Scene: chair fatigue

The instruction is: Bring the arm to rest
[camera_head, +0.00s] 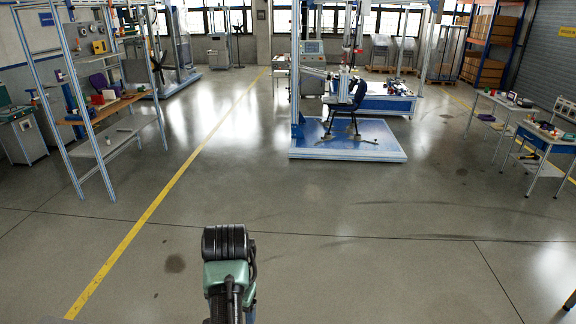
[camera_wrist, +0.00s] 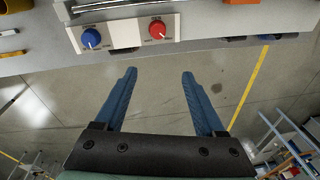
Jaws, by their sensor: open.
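In the wrist view my gripper (camera_wrist: 158,85) shows two blue fingers spread wide apart. Nothing is between them, and the bare floor shows through the gap. A grey panel or bench edge with a blue knob (camera_wrist: 91,38) and a red knob (camera_wrist: 157,29) lies beyond the fingertips, apart from them. In the head view part of my arm (camera_head: 226,270), green and black, rises at the bottom centre. My gripper cannot be made out in the head view.
Open grey floor (camera_head: 330,260) surrounds my arm, with a yellow line (camera_head: 175,178) to the left. A shelving frame (camera_head: 110,150) stands at left. A chair test rig on a blue platform (camera_head: 345,146) stands ahead. Tables (camera_head: 500,105) with equipment stand at right.

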